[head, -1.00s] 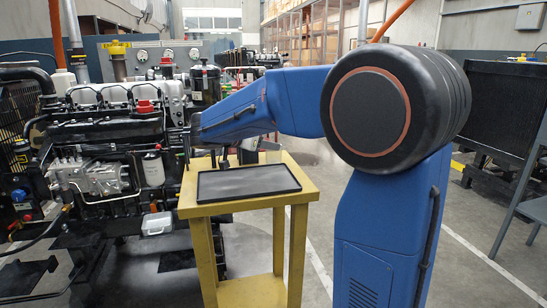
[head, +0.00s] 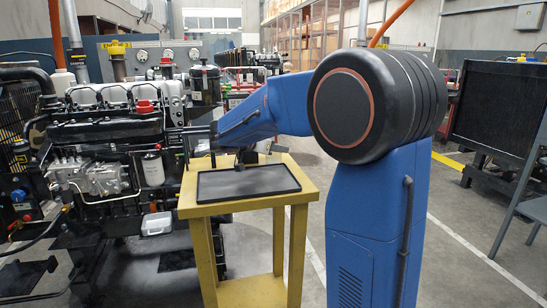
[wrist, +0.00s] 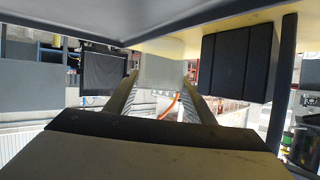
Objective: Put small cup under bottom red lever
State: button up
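A small pale, see-through cup (wrist: 161,70) shows in the wrist view between the two fingers of my gripper (wrist: 161,80). The fingers stand apart, one on each side of it; I cannot tell whether they touch it. In the head view my gripper (head: 240,162) is low over the back of the yellow table (head: 250,204), partly hidden by my arm. The cup is hard to make out there. A small red part (head: 27,217) sits low on the engine's left side, and a larger red one (head: 145,106) is on top; I cannot tell which is the bottom lever.
A black tray (head: 248,194) covers much of the tabletop. The diesel engine (head: 100,150) stands left of the table, with hoses and a white canister (head: 153,170). A clear container (head: 156,224) sits low at its front.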

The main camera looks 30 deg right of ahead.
jog(key=c, duration=0.5)
jog(key=shift+c, duration=0.2)
notch_tip(320, 180, up, 10)
